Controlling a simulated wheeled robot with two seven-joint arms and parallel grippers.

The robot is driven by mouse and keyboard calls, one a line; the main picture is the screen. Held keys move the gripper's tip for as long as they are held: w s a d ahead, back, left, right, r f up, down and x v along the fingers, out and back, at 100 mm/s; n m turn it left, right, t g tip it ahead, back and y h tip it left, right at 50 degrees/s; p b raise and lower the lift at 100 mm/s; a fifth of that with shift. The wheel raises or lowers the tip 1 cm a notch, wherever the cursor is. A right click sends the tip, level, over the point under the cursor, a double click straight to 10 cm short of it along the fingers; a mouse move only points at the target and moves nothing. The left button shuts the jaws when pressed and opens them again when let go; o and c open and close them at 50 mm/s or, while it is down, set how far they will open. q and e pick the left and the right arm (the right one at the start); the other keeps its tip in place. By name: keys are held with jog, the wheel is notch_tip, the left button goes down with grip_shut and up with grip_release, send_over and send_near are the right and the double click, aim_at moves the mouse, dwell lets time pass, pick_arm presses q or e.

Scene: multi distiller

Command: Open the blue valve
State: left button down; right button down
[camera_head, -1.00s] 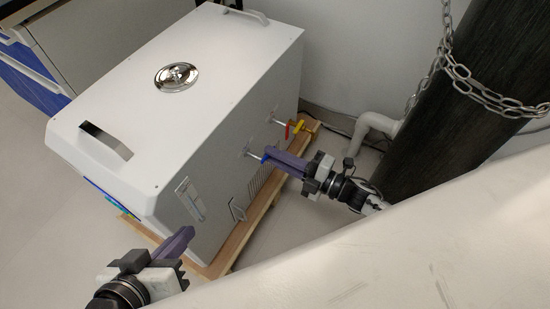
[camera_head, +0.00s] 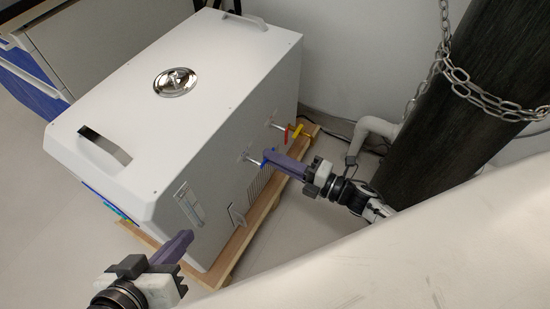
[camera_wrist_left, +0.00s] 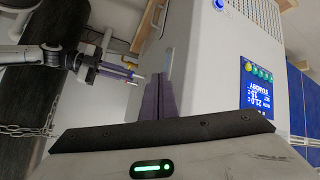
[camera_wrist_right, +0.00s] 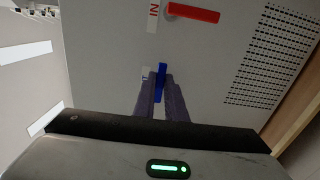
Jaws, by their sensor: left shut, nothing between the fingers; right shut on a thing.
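The blue valve (camera_wrist_right: 161,76) is a small blue lever on the side wall of the white distiller (camera_head: 180,75). In the right wrist view its lever points along the fingers, at right angles to the red lever. My right gripper (camera_head: 268,154) is shut on the blue lever; the fingers (camera_wrist_right: 161,90) sit on both sides of it and hide its lower part. My left gripper (camera_head: 188,236) is shut and empty, beside the near lower corner of the distiller. It also shows in the left wrist view (camera_wrist_left: 158,82), in front of the distiller's edge.
A red valve (camera_wrist_right: 194,13) sits beside the blue one, with a yellow part (camera_head: 297,130) near it. The distiller stands on a wooden pallet (camera_head: 225,265). A dark cylinder (camera_head: 445,110) with a chain (camera_head: 470,88) stands at right. A pale surface (camera_head: 400,250) fills the lower right.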

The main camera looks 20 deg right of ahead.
jog(key=c, duration=1.8)
grip_release()
pick_arm(q)
jog(key=shift+f, duration=0.1)
